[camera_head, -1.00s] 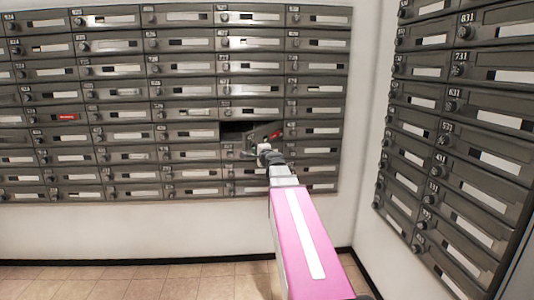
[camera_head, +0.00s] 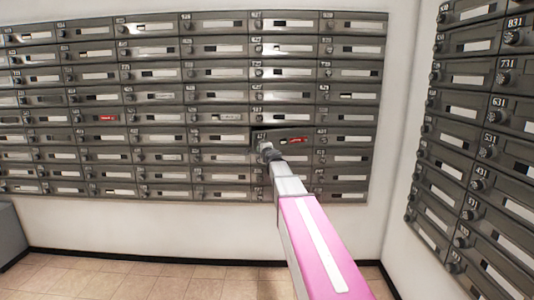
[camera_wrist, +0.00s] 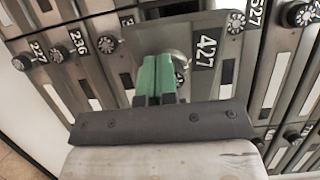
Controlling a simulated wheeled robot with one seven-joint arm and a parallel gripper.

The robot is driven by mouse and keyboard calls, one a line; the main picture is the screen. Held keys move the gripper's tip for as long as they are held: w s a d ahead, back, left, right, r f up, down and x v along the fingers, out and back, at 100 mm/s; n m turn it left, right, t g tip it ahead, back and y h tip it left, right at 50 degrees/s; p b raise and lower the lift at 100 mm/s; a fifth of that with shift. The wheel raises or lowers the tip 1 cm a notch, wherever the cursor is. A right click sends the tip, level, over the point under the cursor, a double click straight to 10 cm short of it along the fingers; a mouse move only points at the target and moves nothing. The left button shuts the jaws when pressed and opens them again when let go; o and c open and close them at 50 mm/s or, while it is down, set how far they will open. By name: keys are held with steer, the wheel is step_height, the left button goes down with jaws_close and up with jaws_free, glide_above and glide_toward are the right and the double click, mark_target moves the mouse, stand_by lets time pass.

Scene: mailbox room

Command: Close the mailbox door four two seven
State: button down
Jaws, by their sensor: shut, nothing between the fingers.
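The mailbox door 427 (camera_head: 290,136) is a dark grey panel with a red strip in its slot, in the middle of the facing wall in the head view. It sits almost in line with its neighbours, with a thin dark edge at its upper left. In the wrist view the door (camera_wrist: 225,28) carries a "427" label and a round lock and looks slightly proud of the doors around it. My gripper (camera_head: 265,152) is at the door's lower left corner. Its green fingers (camera_wrist: 154,80) are together, up against the door beside the lock, which they partly hide. Contact is unclear.
Rows of shut mailboxes (camera_head: 150,73) cover the facing wall. A second mailbox bank (camera_head: 480,140) stands on the right wall. A grey box-like object (camera_head: 10,235) is at the lower left. The tiled floor (camera_head: 130,280) before the wall is clear.

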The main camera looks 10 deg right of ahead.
steer(key=w+a, duration=0.1)
steer(key=w, duration=1.2)
steer(key=shift+w+a, duration=0.35)
